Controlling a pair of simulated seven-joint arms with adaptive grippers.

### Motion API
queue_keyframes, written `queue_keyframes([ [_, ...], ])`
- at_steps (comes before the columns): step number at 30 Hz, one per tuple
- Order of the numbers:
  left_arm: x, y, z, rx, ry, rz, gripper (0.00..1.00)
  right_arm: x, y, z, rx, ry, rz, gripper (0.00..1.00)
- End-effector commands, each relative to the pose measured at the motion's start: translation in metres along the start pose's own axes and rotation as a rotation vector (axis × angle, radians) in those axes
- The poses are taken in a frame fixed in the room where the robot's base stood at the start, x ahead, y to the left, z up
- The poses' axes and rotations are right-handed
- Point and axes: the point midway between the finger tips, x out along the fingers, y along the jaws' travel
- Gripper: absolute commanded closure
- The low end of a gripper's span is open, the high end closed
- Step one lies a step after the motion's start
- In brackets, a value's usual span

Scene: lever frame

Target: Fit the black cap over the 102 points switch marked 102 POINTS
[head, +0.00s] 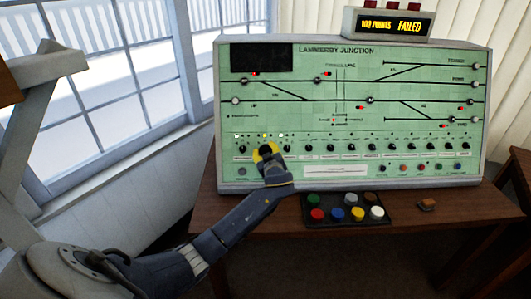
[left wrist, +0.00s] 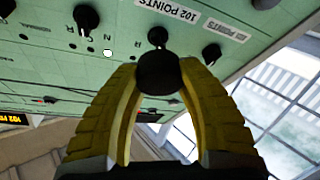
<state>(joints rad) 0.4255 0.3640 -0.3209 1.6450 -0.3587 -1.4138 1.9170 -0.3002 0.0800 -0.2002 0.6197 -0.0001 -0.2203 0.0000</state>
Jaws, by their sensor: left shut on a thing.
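My left gripper (head: 266,150) is at the lower left part of the green panel (head: 350,75), its yellow fingers towards the switch row. In the left wrist view its fingers (left wrist: 158,80) are shut on the round black cap (left wrist: 158,75). The 102 points switch (left wrist: 157,37), a small dark knob beside the label 102 POINTS (left wrist: 178,11), shows just beyond the cap. The cap overlaps the space next to it in this view; I cannot tell whether they touch. My right gripper is not in view.
Similar black knobs (left wrist: 86,18) and (left wrist: 211,53) flank the switch closely. A black tray (head: 345,222) of several coloured caps lies on the desk below the panel. A small brown block (head: 427,204) lies right of it. The display (head: 394,24) reads 102 POINTS FAILED.

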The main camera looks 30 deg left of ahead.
Motion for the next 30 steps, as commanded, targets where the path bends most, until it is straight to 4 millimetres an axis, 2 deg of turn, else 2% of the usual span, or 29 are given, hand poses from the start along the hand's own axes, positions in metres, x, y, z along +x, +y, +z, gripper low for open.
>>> queue_keyframes([
  [18, 0.037, -0.001, 0.014, 0.000, 0.001, -0.002, 0.78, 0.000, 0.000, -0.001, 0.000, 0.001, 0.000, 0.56],
  [30, 0.048, 0.000, 0.019, 0.000, 0.000, 0.000, 0.78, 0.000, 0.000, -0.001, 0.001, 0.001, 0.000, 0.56],
])
